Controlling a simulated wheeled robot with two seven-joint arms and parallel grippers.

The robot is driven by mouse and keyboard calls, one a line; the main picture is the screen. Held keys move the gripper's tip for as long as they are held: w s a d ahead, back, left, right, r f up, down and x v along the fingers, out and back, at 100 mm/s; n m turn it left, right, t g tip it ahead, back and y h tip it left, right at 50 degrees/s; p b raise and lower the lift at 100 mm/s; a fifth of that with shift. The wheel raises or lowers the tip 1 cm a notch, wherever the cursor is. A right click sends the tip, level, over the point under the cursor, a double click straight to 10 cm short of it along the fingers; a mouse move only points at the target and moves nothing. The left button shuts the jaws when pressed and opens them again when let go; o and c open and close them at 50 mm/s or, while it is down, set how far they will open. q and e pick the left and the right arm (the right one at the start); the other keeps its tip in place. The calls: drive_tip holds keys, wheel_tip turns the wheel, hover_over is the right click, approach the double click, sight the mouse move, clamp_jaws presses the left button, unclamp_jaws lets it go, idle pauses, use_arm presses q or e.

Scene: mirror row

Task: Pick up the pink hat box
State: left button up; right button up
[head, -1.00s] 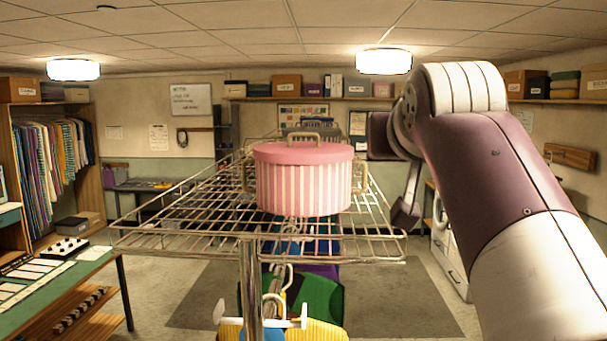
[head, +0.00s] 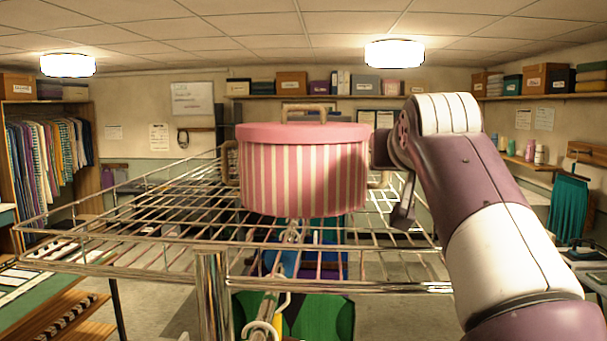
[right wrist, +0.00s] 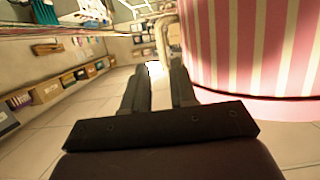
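The pink-and-cream striped hat box (head: 303,180) stands upright on a wire rack shelf (head: 150,262) in the middle of the head view. It has a plain pink lid, a tan handle on top and tan handles at its sides. My right arm reaches in from the right, with its dark gripper end beside the box's right side. In the right wrist view the right gripper (right wrist: 157,78) is open, with a gap between its two dark fingers. The striped wall (right wrist: 250,45) is close on the right there, and a tan handle (right wrist: 167,35) lies beyond the fingertips. My left gripper is not in view.
A chrome post (head: 213,295) rises at the rack's front. Garments (head: 300,310) hang beneath the shelf. A green-topped table (head: 40,295) stands at the left. The shelf left of the box is bare.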

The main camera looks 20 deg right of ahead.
drive_tip(key=p+x, duration=0.1)
drive_tip(key=x, duration=0.2)
drive_tip(key=r+p+x, duration=0.1)
drive_tip(key=p+x, duration=0.1)
drive_tip(key=shift+w+d, duration=0.15)
drive_tip(key=shift+w, duration=0.4)
drive_tip(key=shift+w+d+f+p, duration=0.1)
drive_tip(key=shift+w+f+p, duration=0.05)
drive_tip(key=shift+f+p, duration=0.15)
drive_tip(key=shift+w+d+f, duration=0.1)
drive_tip(key=shift+w+f, duration=0.05)
drive_tip(key=shift+w, duration=0.15)
drive_tip(key=shift+c, duration=0.5)
clamp_jaws()
